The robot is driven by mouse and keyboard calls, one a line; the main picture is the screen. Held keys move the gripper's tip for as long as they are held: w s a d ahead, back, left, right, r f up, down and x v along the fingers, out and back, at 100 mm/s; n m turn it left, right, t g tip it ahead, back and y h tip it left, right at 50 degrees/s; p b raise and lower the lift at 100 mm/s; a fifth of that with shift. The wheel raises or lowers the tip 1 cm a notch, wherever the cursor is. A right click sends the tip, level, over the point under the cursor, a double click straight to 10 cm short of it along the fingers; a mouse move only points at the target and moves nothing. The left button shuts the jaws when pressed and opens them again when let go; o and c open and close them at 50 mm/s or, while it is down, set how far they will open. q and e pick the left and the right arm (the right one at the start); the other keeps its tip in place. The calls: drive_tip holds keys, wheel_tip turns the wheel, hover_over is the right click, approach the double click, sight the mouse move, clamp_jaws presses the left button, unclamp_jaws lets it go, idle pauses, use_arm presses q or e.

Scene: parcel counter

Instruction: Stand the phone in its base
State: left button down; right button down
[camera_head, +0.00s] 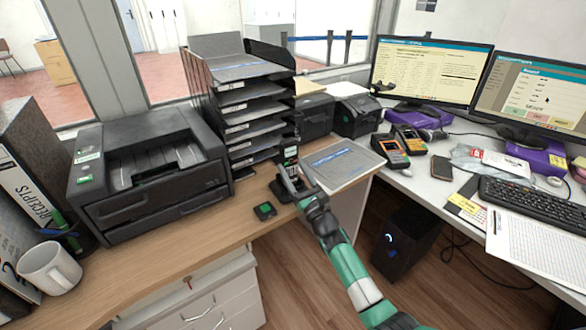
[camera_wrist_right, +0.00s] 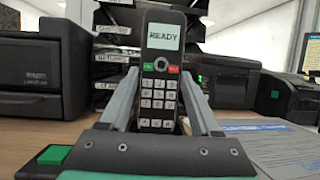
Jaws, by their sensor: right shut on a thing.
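The phone (camera_head: 290,153) is a dark handset, held upright by my right gripper (camera_head: 292,174) in front of the paper tray stack. In the right wrist view the phone (camera_wrist_right: 159,85) faces me, its screen reading READY above a light keypad. The grey fingers of the right gripper (camera_wrist_right: 160,78) close on its two sides. A dark shape low beside the gripper on the wooden counter looks like the base (camera_head: 279,191). The gripper hides much of it, and I cannot tell whether the phone touches it. My left gripper is not in view.
A small black box with a green top (camera_head: 265,210) lies left of the gripper. The tray stack (camera_head: 238,110) stands behind, a printer (camera_head: 150,165) at left, and a grey folder (camera_head: 343,165) at right. The front wooden counter (camera_head: 190,245) is clear.

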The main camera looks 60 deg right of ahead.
idle(0.4)
drive_tip(key=shift+f, duration=0.6)
unclamp_jaws()
drive_tip(key=shift+s+f, duration=0.1)
drive_tip(key=shift+s+a+f, duration=0.1)
drive_tip(key=shift+s+a, duration=0.1)
drive_tip(key=shift+s, duration=0.1)
drive_tip(key=p+v, duration=0.1)
drive_tip(key=v, duration=0.9)
drive_tip(key=shift+s+a+f+p, duration=0.15)
drive_tip(key=shift+s+a+p, duration=0.1)
drive_tip(key=shift+p, duration=0.1)
